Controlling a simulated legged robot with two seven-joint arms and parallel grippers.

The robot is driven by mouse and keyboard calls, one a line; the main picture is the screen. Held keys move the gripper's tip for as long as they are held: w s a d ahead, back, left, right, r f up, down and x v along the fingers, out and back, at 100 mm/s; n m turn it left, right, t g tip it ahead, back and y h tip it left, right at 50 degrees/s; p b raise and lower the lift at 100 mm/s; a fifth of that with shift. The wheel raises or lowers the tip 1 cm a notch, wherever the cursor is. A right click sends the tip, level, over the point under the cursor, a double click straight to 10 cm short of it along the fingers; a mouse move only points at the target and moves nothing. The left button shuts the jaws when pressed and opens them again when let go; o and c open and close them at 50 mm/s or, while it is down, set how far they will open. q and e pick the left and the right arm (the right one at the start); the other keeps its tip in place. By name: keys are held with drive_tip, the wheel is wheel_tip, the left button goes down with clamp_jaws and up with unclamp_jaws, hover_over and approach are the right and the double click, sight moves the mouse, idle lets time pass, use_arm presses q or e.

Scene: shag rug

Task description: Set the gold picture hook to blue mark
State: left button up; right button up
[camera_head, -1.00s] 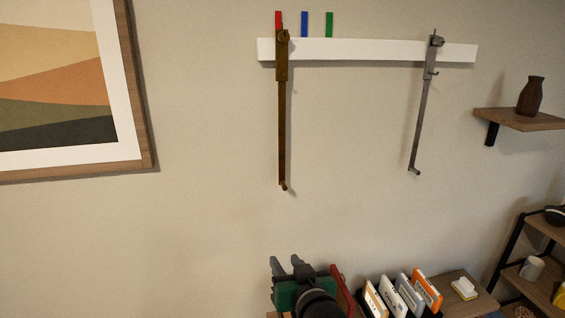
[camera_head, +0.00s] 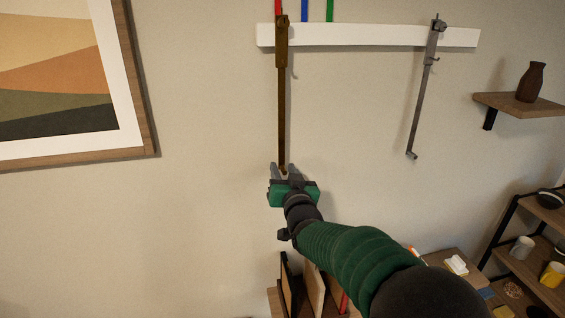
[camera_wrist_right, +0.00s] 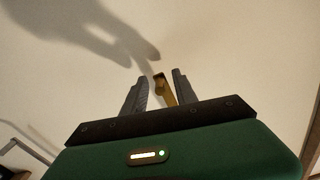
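The gold picture hook (camera_head: 282,95) hangs from the white rail (camera_head: 355,36), under the red mark (camera_head: 278,8). The blue mark (camera_head: 305,10) is just to its right, above the rail. My right gripper (camera_head: 284,168) is at the hook's lower end, with its fingers pointing up. In the right wrist view, the gold lower end (camera_wrist_right: 164,90) shows between the two spread fingers, with gaps visible beside it. My left gripper is not in view.
A grey hook (camera_head: 422,90) hangs at the rail's right, and a green mark (camera_head: 330,10) stands above the rail. A framed picture (camera_head: 147,120) is at left. A wall shelf with a brown vase (camera_head: 530,82) is at right. The wall between is clear.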

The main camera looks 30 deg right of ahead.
drive_tip(key=shift+w+d, duration=0.2)
drive_tip(key=shift+w, duration=0.3)
clamp_jaws()
idle(1.1)
